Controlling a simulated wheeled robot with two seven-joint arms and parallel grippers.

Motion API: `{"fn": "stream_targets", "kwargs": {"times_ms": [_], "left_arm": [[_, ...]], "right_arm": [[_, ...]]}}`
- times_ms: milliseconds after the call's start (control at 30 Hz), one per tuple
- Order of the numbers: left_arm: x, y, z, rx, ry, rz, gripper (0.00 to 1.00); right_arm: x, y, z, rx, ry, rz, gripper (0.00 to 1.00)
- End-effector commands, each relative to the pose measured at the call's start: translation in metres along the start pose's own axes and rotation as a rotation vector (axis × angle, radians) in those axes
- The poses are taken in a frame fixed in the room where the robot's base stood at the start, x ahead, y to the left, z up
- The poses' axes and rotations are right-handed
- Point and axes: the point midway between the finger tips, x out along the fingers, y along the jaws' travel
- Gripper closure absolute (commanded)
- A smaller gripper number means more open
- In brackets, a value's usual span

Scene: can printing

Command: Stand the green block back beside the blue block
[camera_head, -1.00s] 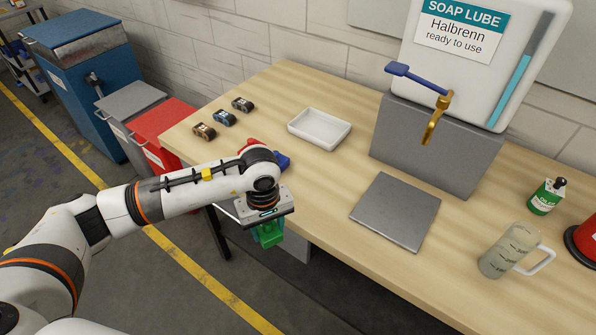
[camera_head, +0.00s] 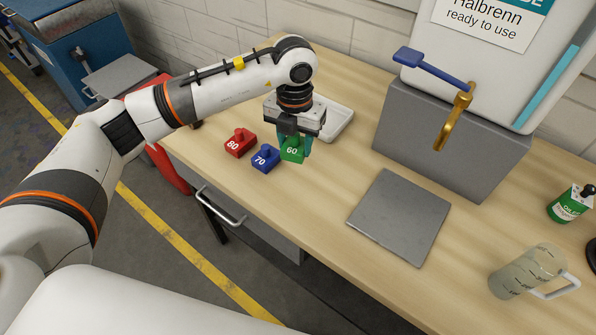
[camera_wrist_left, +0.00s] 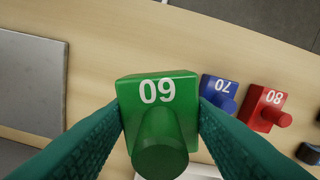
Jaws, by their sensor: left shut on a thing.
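In the left wrist view the green block (camera_wrist_left: 158,110) fills the middle, with a finger on each side. I cannot tell whether the green block touches the table. My right gripper is not in view.
A white tray (camera_head: 335,119) lies behind my left gripper. A grey plate (camera_head: 400,216) lies to the right, before a grey stand (camera_head: 430,140) with a brass tap (camera_head: 453,118). A measuring jug (camera_head: 525,271) stands at the right. The tabletop before the blocks is clear.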

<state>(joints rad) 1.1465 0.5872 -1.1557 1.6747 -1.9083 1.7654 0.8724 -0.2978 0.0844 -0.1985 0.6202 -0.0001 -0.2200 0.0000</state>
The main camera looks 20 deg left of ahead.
Motion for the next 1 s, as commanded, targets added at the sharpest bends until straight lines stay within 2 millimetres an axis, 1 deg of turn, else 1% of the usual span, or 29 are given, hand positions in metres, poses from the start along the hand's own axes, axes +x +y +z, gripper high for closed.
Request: {"fn": "stream_targets", "kwargs": {"times_ms": [67, 200, 300, 533, 700, 800, 1000], "left_arm": [[0.007, 0.000, 0.000, -0.024, -0.004, 0.000, 0.78], [0.034, 0.000, 0.001, -0.028, -0.007, 0.000, 0.78], [0.050, 0.000, 0.001, -0.026, -0.005, 0.000, 0.78], [0.069, 0.000, 0.000, -0.025, -0.003, 0.000, 0.78], [0.093, 0.001, 0.000, -0.025, -0.004, 0.000, 0.78], [0.098, 0.000, 0.000, -0.024, 0.000, 0.000, 0.78], [0.099, 0.000, 0.000, -0.024, 0.000, 0.000, 0.78]], "right_arm": [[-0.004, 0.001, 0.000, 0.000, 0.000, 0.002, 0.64], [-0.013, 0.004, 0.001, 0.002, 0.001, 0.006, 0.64], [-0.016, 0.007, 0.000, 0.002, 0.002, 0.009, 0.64], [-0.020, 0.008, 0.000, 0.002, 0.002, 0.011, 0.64], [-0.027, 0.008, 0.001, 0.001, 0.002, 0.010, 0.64], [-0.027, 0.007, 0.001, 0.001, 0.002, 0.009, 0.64], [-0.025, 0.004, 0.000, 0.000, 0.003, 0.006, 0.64]]}}
